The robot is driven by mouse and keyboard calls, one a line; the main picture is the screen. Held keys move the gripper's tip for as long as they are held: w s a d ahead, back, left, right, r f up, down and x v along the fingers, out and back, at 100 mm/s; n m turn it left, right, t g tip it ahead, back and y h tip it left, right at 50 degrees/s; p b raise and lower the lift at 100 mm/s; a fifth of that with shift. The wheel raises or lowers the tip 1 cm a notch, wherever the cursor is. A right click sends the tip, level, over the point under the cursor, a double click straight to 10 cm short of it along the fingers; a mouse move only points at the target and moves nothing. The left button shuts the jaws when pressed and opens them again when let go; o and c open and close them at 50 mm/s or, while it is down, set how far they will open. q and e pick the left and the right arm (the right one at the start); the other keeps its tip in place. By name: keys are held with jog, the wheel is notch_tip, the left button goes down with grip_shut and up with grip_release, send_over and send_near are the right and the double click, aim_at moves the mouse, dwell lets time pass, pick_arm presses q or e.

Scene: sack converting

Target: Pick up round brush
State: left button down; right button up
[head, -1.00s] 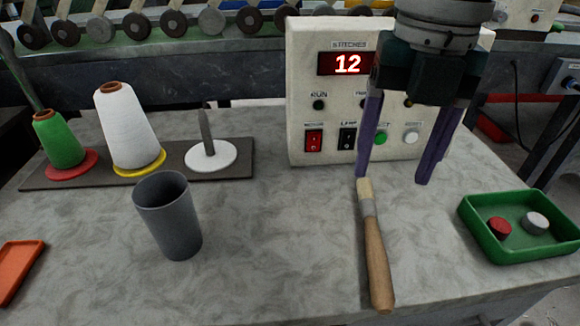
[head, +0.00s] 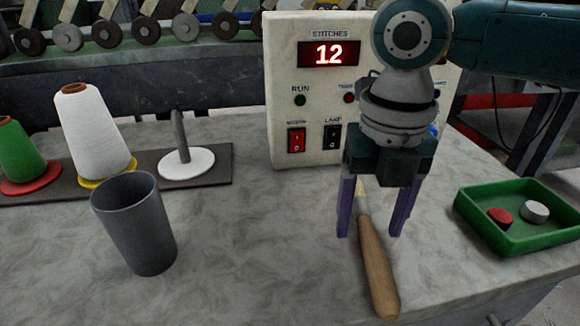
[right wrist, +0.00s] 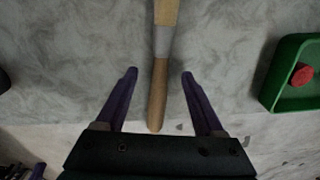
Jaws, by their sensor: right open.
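The round brush (head: 376,262) lies on the grey table, its wooden handle toward the front edge and its pale bristle end toward the stitch counter box. My right gripper (head: 370,236) is open and points down over the brush, one purple finger on each side of it. In the right wrist view, the brush (right wrist: 160,80) runs between the two spread fingers (right wrist: 159,73), and neither finger visibly touches it. My gripper body hides part of the bristle end in the head view. My left gripper is not in view.
A grey cup (head: 137,226) stands on the left. Behind it are thread cones and an empty spindle (head: 184,150) on a dark base. The stitch counter box (head: 290,110) stands behind my right gripper. A green tray (head: 473,224) with red and white pieces lies at the right.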

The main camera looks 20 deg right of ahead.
jog(key=shift+c, duration=0.3)
grip_shut()
dwell(0.3)
